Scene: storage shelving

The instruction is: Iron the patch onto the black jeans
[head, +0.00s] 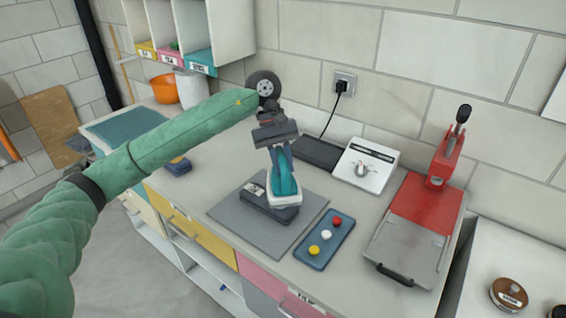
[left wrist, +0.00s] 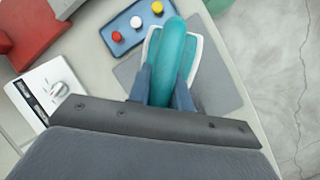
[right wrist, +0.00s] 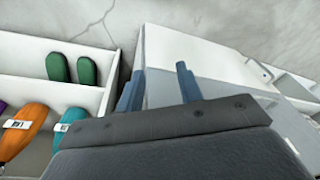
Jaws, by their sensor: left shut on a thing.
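My left gripper (head: 281,150) is shut on the teal handle of the iron (head: 284,183); the handle also shows between its fingers (left wrist: 165,88) in the left wrist view. I cannot tell whether the iron touches the cloth. A small pale mark shows on the jeans beside the iron; I cannot tell if it is the patch. My right gripper (right wrist: 158,86) is open and empty, seen only in the right wrist view.
A blue tray (head: 318,256) with red, white and yellow pieces lies right of the mat. A white box with a dial (head: 364,168) and a red press (head: 425,209) stand further right. The right wrist view shows shelves (right wrist: 92,95) holding green, orange and teal items.

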